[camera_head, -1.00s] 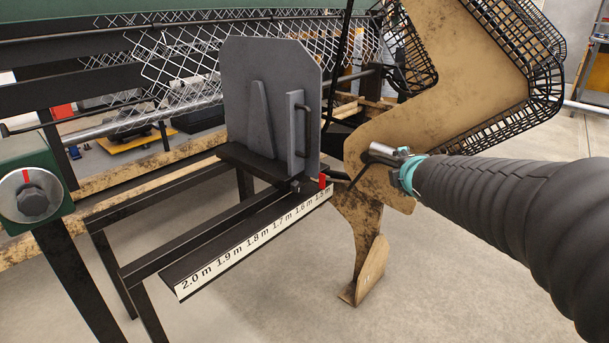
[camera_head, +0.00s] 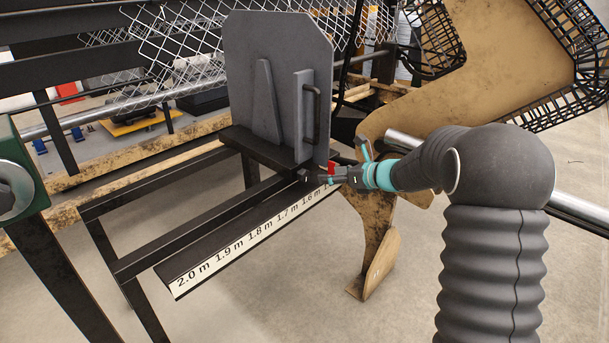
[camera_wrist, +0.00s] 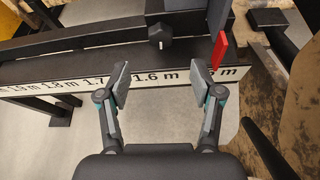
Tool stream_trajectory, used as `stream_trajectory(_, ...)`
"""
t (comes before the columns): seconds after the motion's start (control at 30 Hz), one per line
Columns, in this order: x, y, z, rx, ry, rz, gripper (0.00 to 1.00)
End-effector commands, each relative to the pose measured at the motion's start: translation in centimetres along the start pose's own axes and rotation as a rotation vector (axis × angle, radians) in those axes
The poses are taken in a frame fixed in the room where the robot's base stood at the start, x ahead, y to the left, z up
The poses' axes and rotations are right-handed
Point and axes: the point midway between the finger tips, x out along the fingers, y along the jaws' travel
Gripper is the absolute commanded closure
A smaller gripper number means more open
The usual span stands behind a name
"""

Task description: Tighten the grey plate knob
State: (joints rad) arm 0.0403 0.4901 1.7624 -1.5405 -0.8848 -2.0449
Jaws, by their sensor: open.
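The grey plate (camera_head: 280,85) stands upright on its dark carriage on the rail, with a handle on its right side. Its dark faceted knob (camera_wrist: 160,36) shows in the wrist view, above and between my fingertips and apart from them. In the head view the knob (camera_head: 304,175) sits at the plate's lower right, partly hidden by my gripper (camera_head: 328,178). My gripper also shows in the wrist view (camera_wrist: 162,85), open and empty, its fingers over the scale. A red pointer (camera_wrist: 221,48) is right of the knob, beyond the right finger.
A white length scale (camera_head: 240,244) runs along the rail's front edge. Another knob (camera_head: 12,190) sits on a green housing at the left. A tan guard with black mesh (camera_head: 500,60) rises behind my arm. The floor in front is clear.

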Motion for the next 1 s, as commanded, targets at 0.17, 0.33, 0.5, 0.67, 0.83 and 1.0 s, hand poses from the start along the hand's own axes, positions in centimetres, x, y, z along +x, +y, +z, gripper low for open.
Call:
stream_trajectory(0.17,3.5,0.1,-0.1,0.002,0.001,0.002,0.34)
stream_trajectory(0.33,6.7,0.1,-0.1,0.003,0.000,0.001,0.34)
stream_trajectory(0.5,9.4,0.1,-0.1,0.003,0.000,0.000,0.34)
stream_trajectory(0.67,10.9,0.0,0.0,0.003,0.000,-0.002,0.34)
stream_trajectory(0.83,11.5,0.0,0.0,0.004,0.000,-0.002,0.34)
stream_trajectory(1.0,11.5,0.0,0.0,0.004,0.000,-0.003,0.34)
